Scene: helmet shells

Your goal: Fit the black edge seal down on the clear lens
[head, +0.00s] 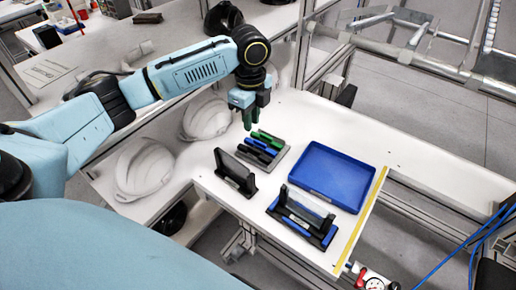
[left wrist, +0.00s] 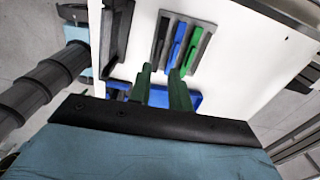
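The black edge seal (left wrist: 161,38) lies in a grey holder (left wrist: 203,42) beside a blue strip and a green strip in the left wrist view. In the head view the holder (head: 272,161) stands on the white table. The clear lens (head: 309,208) stands upright in a black fixture with blue parts, nearer the front. My left gripper (head: 249,119) has green fingers and hangs above the back side of the holder, apart from the strips. In the left wrist view a narrow gap shows between its fingertips (left wrist: 160,68), with nothing held. My right gripper is not in view.
A blue tray (head: 325,177) lies right of the holder. A dark upright panel in a black stand (head: 235,172) is at its left front. White helmet shells (head: 146,167) lie on the left surface. A yellow stripe (head: 362,222) runs along the table's right part.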

